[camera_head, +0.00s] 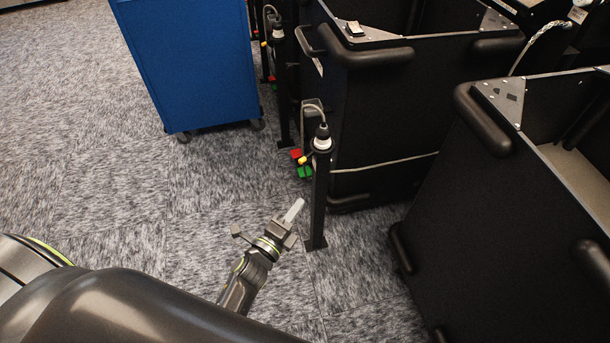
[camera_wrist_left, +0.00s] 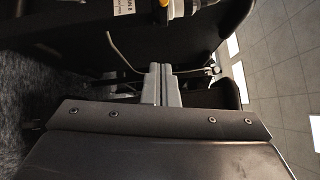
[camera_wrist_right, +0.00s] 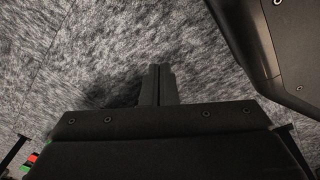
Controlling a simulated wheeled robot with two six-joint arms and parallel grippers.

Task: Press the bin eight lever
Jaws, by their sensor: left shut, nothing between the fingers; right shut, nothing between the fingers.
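A slim black post (camera_head: 319,190) stands on the carpet in the head view, with a black-topped, white-ringed head (camera_head: 322,138). Beside the head are a small yellow knob (camera_head: 303,160), a red block (camera_head: 296,154) and a green block (camera_head: 304,172). I cannot tell which part is the bin eight lever. My left gripper (camera_head: 298,208) is shut and empty, just left of the post and below the coloured blocks. In the left wrist view its fingers (camera_wrist_left: 162,84) are together, apart from a yellow part (camera_wrist_left: 163,3) at the top edge. My right gripper (camera_wrist_right: 158,84) is shut and empty above carpet.
A black bin (camera_head: 385,115) stands behind the post and another black bin (camera_head: 480,215) to its right. A blue cabinet (camera_head: 190,65) stands at the back left. A cable (camera_head: 385,163) runs along the rear bin. Carpet at left is clear.

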